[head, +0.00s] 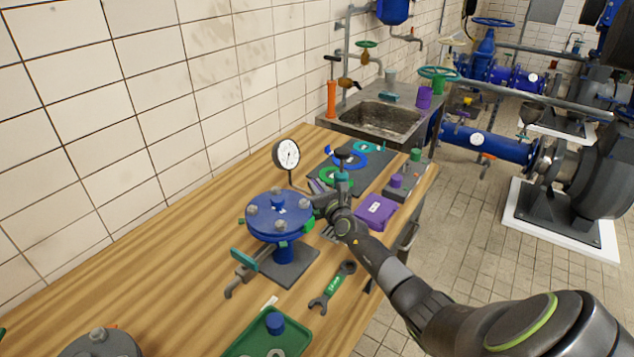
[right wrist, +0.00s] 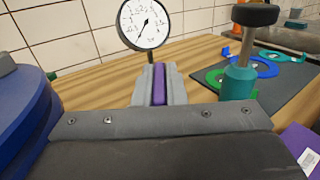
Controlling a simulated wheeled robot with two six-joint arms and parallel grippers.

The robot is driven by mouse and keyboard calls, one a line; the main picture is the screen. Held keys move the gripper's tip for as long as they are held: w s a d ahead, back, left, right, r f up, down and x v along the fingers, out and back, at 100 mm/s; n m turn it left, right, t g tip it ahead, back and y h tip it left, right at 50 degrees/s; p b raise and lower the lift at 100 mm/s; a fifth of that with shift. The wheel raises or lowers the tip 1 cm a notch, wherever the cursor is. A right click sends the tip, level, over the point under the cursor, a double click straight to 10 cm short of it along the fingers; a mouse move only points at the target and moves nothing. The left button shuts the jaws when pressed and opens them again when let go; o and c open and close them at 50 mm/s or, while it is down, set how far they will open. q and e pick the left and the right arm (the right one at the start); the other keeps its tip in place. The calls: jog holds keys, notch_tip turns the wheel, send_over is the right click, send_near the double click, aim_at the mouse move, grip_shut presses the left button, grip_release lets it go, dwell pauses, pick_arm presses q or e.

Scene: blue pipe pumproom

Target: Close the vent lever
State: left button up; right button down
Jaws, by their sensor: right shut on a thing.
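A blue bolted vessel (head: 280,216) stands on a dark plate on the wooden bench. A pressure gauge (head: 286,155) rises behind it on a thin pipe; it also shows in the right wrist view (right wrist: 144,22). My right gripper (head: 318,200) is at the vessel's right side, beside the gauge pipe. In the right wrist view its fingers (right wrist: 158,92) are shut on a narrow purple lever (right wrist: 158,80), whose far end (head: 317,185) shows in the head view. The fingers hide most of it, so its angle is unclear. My left gripper is not in view.
A teal lever (head: 242,259) and spout are at the vessel's lower left. A teal fitting with a black knob (right wrist: 240,60) stands close right of the gripper. A purple box (head: 376,211), green wrench (head: 333,288) and green tray (head: 250,333) lie on the bench.

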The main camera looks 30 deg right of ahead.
jog(key=shift+r, duration=0.2)
dwell(0.3)
jog(key=c, duration=1.5)
grip_release()
jog(key=shift+f, duration=0.15)
jog(key=shift+s+a+p, duration=0.1)
jog(key=shift+s+p, duration=0.4)
jog(key=shift+s, duration=0.1)
jog(key=s+p, duration=0.1)
jog(key=s, duration=0.4)
jog(key=s+a+p, duration=0.1)
jog(key=s, duration=0.4)
jog(key=s+a+p, duration=0.1)
jog(key=s, duration=0.5)
jog(key=shift+a+p, duration=0.15)
jog(key=shift+p, duration=0.2)
